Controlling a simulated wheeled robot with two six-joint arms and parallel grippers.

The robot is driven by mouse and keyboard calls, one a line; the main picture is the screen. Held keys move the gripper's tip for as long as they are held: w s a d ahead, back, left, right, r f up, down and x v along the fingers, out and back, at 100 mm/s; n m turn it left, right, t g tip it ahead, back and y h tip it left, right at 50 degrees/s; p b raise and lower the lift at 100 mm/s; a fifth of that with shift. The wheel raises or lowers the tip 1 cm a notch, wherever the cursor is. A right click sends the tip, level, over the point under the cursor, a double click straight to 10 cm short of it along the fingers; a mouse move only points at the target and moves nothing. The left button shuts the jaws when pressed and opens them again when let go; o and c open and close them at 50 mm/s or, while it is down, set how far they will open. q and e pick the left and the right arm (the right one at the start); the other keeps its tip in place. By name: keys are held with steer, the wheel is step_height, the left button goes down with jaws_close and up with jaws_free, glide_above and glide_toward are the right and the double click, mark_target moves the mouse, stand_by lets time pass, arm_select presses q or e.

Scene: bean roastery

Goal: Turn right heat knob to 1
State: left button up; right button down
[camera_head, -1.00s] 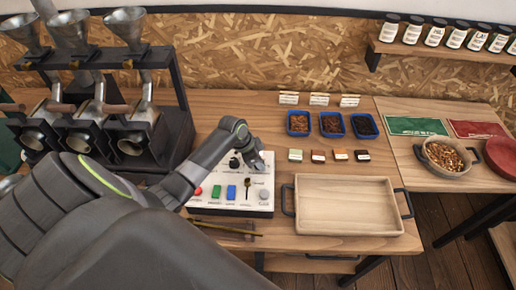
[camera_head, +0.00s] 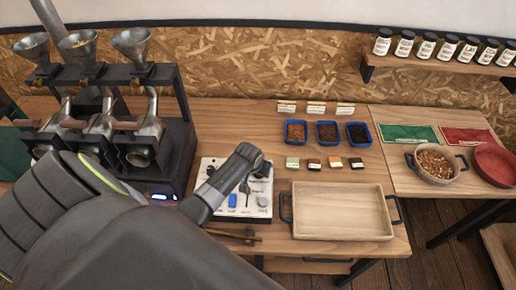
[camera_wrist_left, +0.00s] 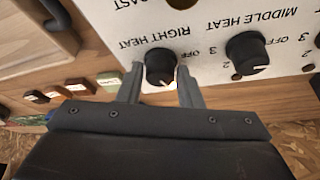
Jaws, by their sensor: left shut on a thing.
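The white control panel (camera_head: 235,207) lies on the wooden table, partly hidden by my left arm. In the left wrist view the black right heat knob (camera_wrist_left: 160,64) sits under its upside-down "RIGHT HEAT" label. My left gripper (camera_wrist_left: 160,82) has one finger on each side of this knob and is shut on it. A white mark shows on the knob's side nearest the gripper. The middle heat knob (camera_wrist_left: 247,53) stands apart to the right. In the head view my left gripper (camera_head: 262,170) is at the panel's upper right corner; the knob is hidden there. My right gripper is not in view.
A wooden tray (camera_head: 342,238) with dark handles stands right of the panel. Small colored blocks (camera_head: 314,164) and blue bean trays (camera_head: 327,133) lie behind it. The dark roaster machine (camera_head: 150,150) with metal funnels stands left of the panel.

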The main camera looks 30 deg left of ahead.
arm_select(q)
steer(key=shift+s+n, duration=0.1)
steer(key=shift+n, duration=0.6)
steer(key=shift+f, duration=0.1)
steer(key=o, duration=1)
steer(key=shift+c, duration=0.2)
steer(key=shift+r, duration=0.2)
steer(key=shift+s+d+r, duration=0.15)
steer(key=shift+r, duration=0.4)
steer(key=b+v, duration=0.2)
steer(key=v, duration=1.4)
steer(key=shift+d, duration=0.3)
